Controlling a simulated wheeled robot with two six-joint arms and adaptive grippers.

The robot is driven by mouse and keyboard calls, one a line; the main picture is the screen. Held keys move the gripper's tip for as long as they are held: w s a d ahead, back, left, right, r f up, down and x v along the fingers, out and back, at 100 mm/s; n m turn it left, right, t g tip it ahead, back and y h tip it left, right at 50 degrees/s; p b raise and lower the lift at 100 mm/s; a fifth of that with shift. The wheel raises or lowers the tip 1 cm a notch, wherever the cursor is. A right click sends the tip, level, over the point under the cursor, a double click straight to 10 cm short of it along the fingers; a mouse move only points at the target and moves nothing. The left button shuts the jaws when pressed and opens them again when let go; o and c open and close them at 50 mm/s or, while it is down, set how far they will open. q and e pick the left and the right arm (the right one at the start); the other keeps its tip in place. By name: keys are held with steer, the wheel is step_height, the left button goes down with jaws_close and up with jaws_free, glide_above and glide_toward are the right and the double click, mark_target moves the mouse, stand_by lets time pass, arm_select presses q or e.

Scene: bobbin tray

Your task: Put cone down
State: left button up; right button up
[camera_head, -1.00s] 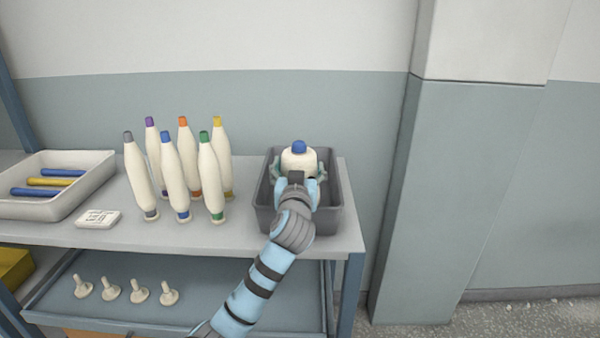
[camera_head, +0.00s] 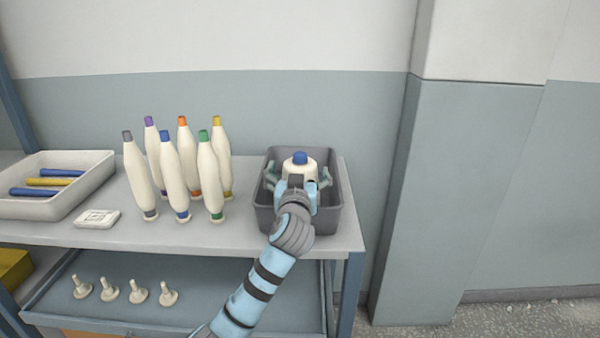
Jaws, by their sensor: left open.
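The cone (camera_head: 300,161) is cream-white with a blue tip and stands upright inside the grey tray (camera_head: 334,222) at the right end of the shelf. Its lower part is hidden behind my gripper. My left gripper (camera_head: 298,178) is in the tray at the near side of the cone. Its fingers are spread open, one on each side of the cone, with a gap showing. My right gripper is not in view.
Several cream bobbins with coloured tips (camera_head: 172,175) stand left of the tray. A white tray (camera_head: 88,190) with blue and yellow rods lies far left, with a white label block (camera_head: 97,219) near it. Small pegs (camera_head: 138,294) stand on the lower shelf.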

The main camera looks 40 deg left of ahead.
arm_select(q)
steer(key=shift+r+p, duration=0.3)
steer(key=shift+r, duration=0.05)
steer(key=p+v, duration=0.1)
steer(key=v, duration=1.1)
steer(key=shift+r, duration=0.25)
steer(key=shift+d, duration=0.1)
